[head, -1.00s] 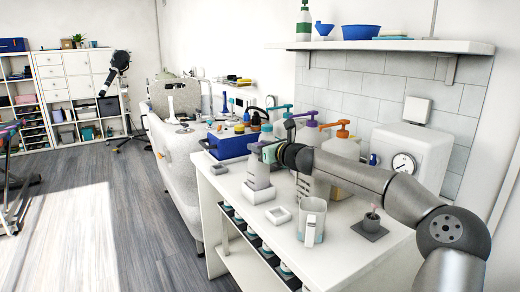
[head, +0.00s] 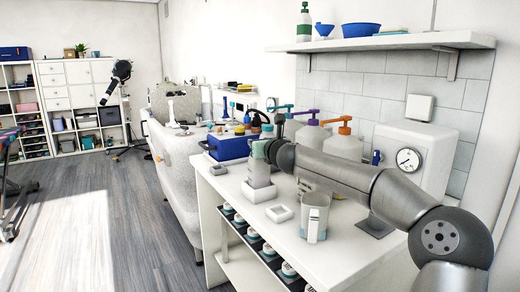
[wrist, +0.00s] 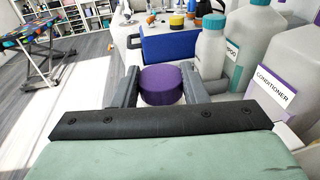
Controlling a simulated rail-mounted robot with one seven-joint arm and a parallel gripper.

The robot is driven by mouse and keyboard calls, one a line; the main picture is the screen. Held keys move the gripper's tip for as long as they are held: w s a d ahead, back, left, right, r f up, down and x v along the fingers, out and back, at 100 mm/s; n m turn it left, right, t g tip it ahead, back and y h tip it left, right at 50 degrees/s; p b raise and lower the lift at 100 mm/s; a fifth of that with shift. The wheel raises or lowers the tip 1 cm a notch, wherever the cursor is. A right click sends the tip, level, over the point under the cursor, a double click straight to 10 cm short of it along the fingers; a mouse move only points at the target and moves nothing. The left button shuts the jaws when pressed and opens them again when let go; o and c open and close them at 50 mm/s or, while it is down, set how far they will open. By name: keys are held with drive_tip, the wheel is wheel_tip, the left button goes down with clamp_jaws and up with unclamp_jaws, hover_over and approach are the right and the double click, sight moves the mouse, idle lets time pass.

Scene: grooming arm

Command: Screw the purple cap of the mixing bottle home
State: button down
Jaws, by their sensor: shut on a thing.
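The mixing bottle (head: 258,173) is a pale, translucent bottle standing upright in a white square holder (head: 258,190) on the counter. Its purple cap (wrist: 161,86) shows from above in the wrist view, between the two grey fingers. My gripper (wrist: 160,84) is shut on the cap, one finger on each side. In the head view my gripper (head: 260,150) sits at the top of the bottle and hides the cap. The bottle's body is mostly hidden in the wrist view, and I cannot see the thread under the cap.
A blue box (head: 229,146) stands behind and left of the bottle. Large pump bottles (head: 343,144) stand to the right, close to my arm. A clear jug (head: 314,217) and small white dish (head: 279,213) are in front.

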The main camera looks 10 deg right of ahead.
drive_tip(key=shift+m+h, duration=0.5)
drive_tip(key=shift+h, duration=0.3)
drive_tip(key=shift+a+b, duration=0.1)
drive_tip(key=shift+b, duration=0.25)
drive_tip(key=m+h, duration=0.1)
drive_tip(key=m+h+b, duration=0.1)
drive_tip(key=h, duration=0.1)
drive_tip(key=shift+a+f+b, duration=0.1)
drive_tip(key=shift+a+b, duration=0.2)
drive_tip(key=shift+a, duration=0.05)
drive_tip(key=shift+m+h, duration=0.7)
drive_tip(key=shift+h, duration=0.3)
drive_tip(key=shift+d+m+h, duration=0.2)
drive_tip(key=shift+m+h, duration=0.4)
drive_tip(key=shift+h, duration=0.2)
drive_tip(key=shift+a, duration=0.1)
